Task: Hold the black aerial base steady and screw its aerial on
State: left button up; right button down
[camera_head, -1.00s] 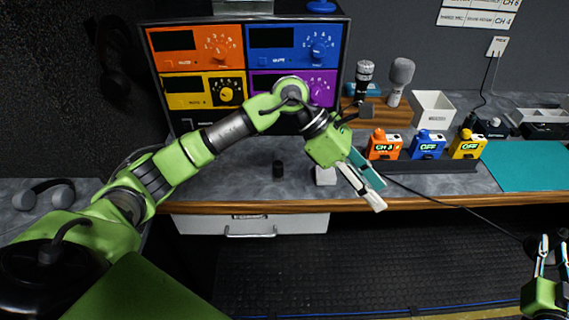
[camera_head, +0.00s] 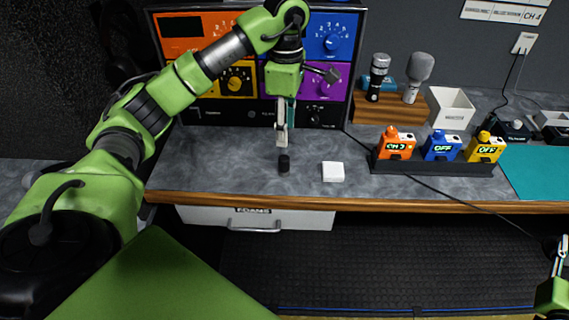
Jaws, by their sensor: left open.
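A small black upright cylinder (camera_head: 284,163), which looks like the aerial base, stands on the grey counter near its front edge. My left gripper (camera_head: 282,139) points down just above and behind it, with its fingers open and nothing seen between them. The fingers look edge-on, and I see no contact with the cylinder. My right gripper (camera_head: 561,256) is at the lower right edge, partly cut off, with its fingers pointing up. I cannot make out whether it holds anything. I cannot pick out the aerial for certain.
A white block (camera_head: 333,172) lies right of the cylinder. Orange, blue and yellow units (camera_head: 441,147) sit in a black rack, with a white bin (camera_head: 451,109) behind. Coloured panels (camera_head: 240,82) stand behind my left arm. A black cable (camera_head: 440,190) crosses the counter's front edge.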

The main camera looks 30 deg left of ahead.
aim_at(285, 157)
pick_arm(q)
notch_tip(285, 157, down, 7)
jog(key=shift+r+p, duration=0.15)
jog(key=shift+p, duration=0.45)
pick_arm(e)
jog(key=shift+r, duration=0.75)
pick_arm(q)
jog(key=shift+s+f, duration=0.1)
jog(key=shift+f, duration=0.1)
pick_arm(e)
jog(key=shift+r, duration=0.2)
pick_arm(q)
notch_tip(285, 157, down, 4)
jog(key=shift+f+p, duration=0.15)
jog(key=shift+p, duration=0.85)
pick_arm(e)
jog(key=shift+r, duration=0.8)
pick_arm(q)
jog(key=shift+f, duration=0.25)
jog(key=shift+c, duration=0.3)
jog(key=c, duration=0.9)
